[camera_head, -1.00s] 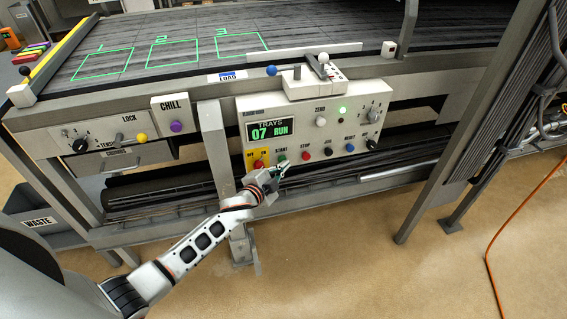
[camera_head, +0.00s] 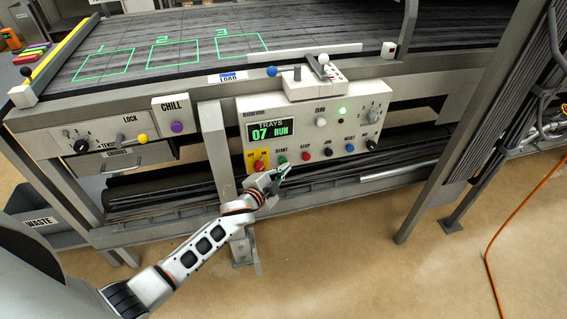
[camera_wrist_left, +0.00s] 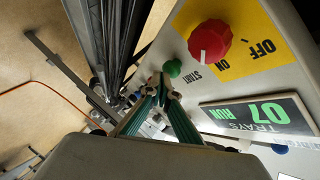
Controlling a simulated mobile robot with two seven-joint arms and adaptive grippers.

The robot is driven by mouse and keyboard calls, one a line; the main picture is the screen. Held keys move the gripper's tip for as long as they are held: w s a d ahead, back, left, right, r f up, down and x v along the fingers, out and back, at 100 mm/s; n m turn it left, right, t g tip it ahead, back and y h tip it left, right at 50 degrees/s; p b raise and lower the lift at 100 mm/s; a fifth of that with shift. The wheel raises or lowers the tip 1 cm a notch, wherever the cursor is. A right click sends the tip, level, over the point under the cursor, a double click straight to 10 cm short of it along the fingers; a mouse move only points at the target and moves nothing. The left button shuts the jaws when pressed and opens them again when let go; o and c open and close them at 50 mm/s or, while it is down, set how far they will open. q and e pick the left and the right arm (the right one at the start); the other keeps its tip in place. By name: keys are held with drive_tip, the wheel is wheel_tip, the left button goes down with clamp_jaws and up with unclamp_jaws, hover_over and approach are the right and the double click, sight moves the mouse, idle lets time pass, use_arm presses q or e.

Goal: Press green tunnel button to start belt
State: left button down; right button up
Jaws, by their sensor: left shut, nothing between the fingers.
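The green START button (camera_head: 282,161) sits on the light grey control panel (camera_head: 340,105), between the red knob on its yellow plate and the red STOP button. In the left wrist view the green button (camera_wrist_left: 172,68) shows just beyond my fingertips. My left gripper (camera_head: 286,172) is shut and empty, just below and in front of the button, and looks slightly apart from it. Its closed fingers also show in the left wrist view (camera_wrist_left: 163,92). The panel display (camera_head: 270,129) reads TRAYS 07 RUN. My right gripper is not in view.
A red ON/OFF knob (camera_head: 259,166) is close to the left of the green button. The STOP button (camera_head: 305,157) and other buttons follow to the right. The belt (camera_head: 190,32) with green numbered outlines is above. A grey post (camera_head: 214,150) stands left of the panel.

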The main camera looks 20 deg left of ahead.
use_arm(q)
drive_tip(key=shift+s+d, duration=0.3)
drive_tip(key=shift+s, duration=0.1)
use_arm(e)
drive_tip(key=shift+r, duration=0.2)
use_arm(q)
drive_tip(key=s+d, duration=0.1)
drive_tip(key=s, duration=0.1)
drive_tip(key=s+d+p, duration=0.1)
drive_tip(key=s, duration=0.1)
drive_tip(key=shift+d, duration=0.4)
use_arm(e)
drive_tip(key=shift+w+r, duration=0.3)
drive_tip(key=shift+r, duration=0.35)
use_arm(q)
drive_tip(key=s+f+n+g+p, duration=0.1)
drive_tip(key=s+f+n, duration=0.3)
drive_tip(key=s, duration=1.1)
drive_tip(key=s+a+f+n+g, duration=0.1)
drive_tip(key=s+f+n+g, duration=0.2)
drive_tip(key=s, duration=1.3)
drive_tip(key=shift+f+n+g+p, duration=0.3)
drive_tip(key=shift+f+n+p, duration=0.1)
drive_tip(key=shift+n, duration=0.7)
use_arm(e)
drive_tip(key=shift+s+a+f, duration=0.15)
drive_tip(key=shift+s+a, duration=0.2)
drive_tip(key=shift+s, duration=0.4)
use_arm(q)
drive_tip(key=shift+s, duration=0.1)
